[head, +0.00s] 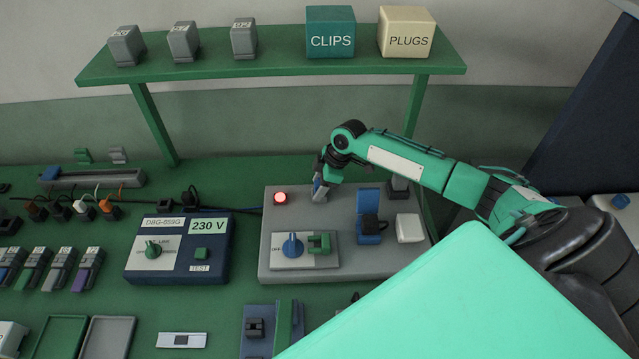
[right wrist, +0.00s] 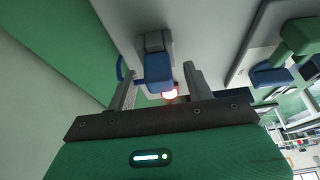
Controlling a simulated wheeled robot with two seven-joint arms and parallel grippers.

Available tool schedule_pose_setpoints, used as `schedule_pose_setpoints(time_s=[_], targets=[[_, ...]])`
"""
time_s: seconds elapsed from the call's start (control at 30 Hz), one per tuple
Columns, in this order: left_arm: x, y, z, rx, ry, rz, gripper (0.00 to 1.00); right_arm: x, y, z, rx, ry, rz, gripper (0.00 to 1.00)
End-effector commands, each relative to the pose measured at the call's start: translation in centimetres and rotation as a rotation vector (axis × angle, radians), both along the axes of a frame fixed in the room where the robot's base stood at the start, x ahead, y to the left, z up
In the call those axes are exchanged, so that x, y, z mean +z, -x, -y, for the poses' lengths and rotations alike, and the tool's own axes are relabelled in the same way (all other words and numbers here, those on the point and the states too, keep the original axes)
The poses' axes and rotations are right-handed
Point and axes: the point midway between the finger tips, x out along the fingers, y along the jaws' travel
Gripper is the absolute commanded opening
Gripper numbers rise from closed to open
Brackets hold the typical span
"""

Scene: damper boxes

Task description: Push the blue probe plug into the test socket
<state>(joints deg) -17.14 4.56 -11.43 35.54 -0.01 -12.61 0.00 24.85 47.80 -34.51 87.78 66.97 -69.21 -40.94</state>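My right gripper (head: 321,182) reaches down at the back of the grey panel (head: 340,262), right of the red lamp. In the right wrist view its two fingers (right wrist: 160,92) stand apart, with a blue piece (right wrist: 157,73) between them and gaps visible beside it. This piece looks like the blue probe plug; its far end meets a grey block (right wrist: 154,42), possibly the test socket. I cannot tell how deep it sits. A blue lead runs from the tester (head: 180,248) towards the panel. My left gripper is not in view.
The panel carries a lit red lamp (head: 280,198), a blue knob (head: 292,246), a green handle (head: 319,243), a blue holder (head: 368,203) with a black piece and a white block (head: 409,228). A green shelf (head: 270,66) stands behind. A large turquoise surface covers the lower right.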

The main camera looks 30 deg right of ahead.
Motion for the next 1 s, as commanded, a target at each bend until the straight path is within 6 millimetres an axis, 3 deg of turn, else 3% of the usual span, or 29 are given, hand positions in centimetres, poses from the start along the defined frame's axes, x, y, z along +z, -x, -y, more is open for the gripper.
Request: schedule_pose_setpoints(time_s=[0.37, 0.8, 1.0], targets=[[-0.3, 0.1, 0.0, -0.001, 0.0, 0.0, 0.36, 0.9, 0.1, 0.5, -0.001, 0.001, 0.002, 0.52], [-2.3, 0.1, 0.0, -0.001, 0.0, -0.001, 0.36, 8.8, 1.9, 3.2, 0.001, 0.002, 0.003, 0.52], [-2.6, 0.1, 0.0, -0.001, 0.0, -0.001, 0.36, 10.8, 2.3, 3.8, 0.0, 0.0, 0.001, 0.52]])
